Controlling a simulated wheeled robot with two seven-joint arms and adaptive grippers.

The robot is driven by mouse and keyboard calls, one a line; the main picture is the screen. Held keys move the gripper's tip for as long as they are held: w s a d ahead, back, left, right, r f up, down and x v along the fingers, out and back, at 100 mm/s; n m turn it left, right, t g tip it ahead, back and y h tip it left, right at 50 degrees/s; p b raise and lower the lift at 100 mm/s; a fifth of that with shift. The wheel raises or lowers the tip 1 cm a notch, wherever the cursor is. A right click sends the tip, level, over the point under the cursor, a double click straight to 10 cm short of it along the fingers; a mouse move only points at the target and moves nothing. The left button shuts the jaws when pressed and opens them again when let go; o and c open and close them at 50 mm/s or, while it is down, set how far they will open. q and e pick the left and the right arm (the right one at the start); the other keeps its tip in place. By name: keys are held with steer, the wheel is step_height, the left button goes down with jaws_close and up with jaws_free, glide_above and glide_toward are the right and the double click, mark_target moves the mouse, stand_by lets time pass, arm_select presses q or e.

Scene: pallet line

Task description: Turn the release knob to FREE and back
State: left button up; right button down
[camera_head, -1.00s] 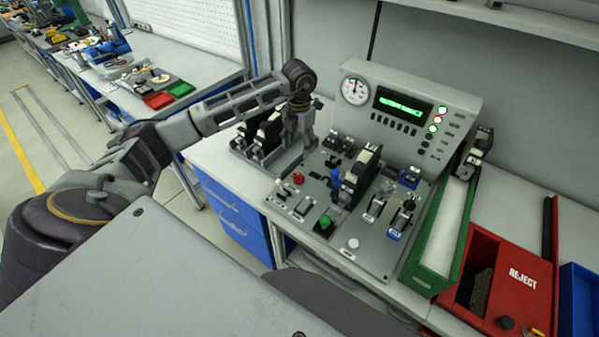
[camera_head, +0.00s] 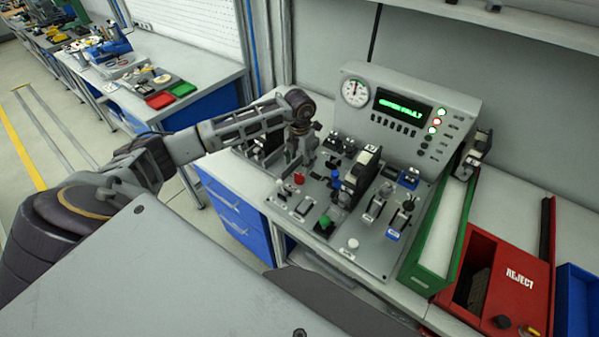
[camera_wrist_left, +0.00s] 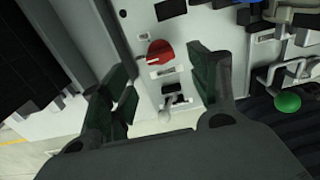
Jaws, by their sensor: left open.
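The red knob (camera_head: 298,178) stands at the left of the grey control panel (camera_head: 275,203). It looks like the release knob. In the left wrist view the red knob (camera_wrist_left: 160,52) has a pale pointer line on its left side and a small label plate below it. My left gripper (camera_head: 307,157) is over the panel's left part, just behind the knob in the head view. In the left wrist view its dark green fingers (camera_wrist_left: 165,78) are apart, with the knob showing between and beyond them. The label text is too small to read. My right gripper is not seen.
A green button (camera_head: 325,222) and a black-and-white device (camera_head: 360,175) stand close by on the panel. Behind is a console (camera_head: 462,102) with a gauge and lit display. A green-walled tray (camera_head: 428,280) and red REJECT bin (camera_head: 520,277) lie right.

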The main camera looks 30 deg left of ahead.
mark_target(300, 175)
arm_select(q)
steer(key=shift+f+p, duration=0.5)
steer(key=shift+f, duration=2.75)
steer(key=c, duration=1)
